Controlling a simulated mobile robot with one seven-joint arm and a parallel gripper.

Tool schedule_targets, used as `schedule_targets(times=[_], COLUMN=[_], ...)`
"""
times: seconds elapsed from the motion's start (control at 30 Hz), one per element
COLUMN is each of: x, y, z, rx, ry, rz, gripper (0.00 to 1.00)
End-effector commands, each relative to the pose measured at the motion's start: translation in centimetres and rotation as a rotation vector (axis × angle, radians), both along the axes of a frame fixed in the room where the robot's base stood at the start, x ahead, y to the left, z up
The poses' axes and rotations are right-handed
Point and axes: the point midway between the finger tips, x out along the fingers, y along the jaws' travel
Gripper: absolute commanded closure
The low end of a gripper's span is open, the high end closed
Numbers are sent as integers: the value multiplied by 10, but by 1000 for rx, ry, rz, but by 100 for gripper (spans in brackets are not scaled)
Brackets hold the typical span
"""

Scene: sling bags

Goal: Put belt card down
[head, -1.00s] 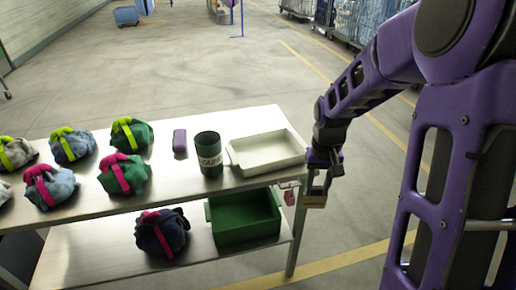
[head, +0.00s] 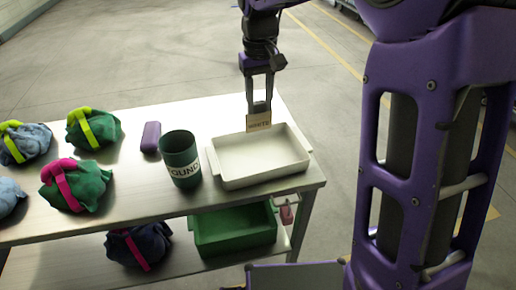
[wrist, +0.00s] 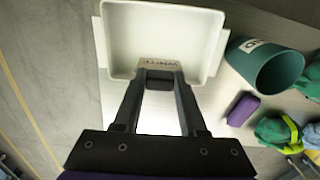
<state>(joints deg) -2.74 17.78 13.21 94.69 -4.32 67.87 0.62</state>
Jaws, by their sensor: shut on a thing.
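My gripper (head: 259,108) is shut on a small tan card (head: 258,122) with dark lettering, which looks like the belt card. In the head view the card hangs upright below the fingertips, at the back rim of the white tray (head: 262,180). In the wrist view the card (wrist: 158,64) shows between my fingertips (wrist: 160,78), over the edge of the white tray (wrist: 165,30). The tray is empty apart from this overlap. I cannot tell whether the card touches the tray.
A green cup (head: 178,148) with a white label stands just left of the tray. A purple case (head: 151,137) lies behind it. Several bundles with bright straps, such as a green one (head: 80,190), lie at left. A green crate (head: 235,235) is on the lower shelf.

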Motion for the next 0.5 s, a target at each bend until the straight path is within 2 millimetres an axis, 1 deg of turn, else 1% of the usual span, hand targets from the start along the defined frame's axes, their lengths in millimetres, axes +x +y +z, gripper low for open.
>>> schedule_targets(times=[0.2,0.37,0.5], x=[-1,-1,-1], y=[1,1,1], z=[-35,-50,-73], rx=[-1,-1,-1], ry=[3,3,4], rz=[5,5,5], gripper=[100,100,100])
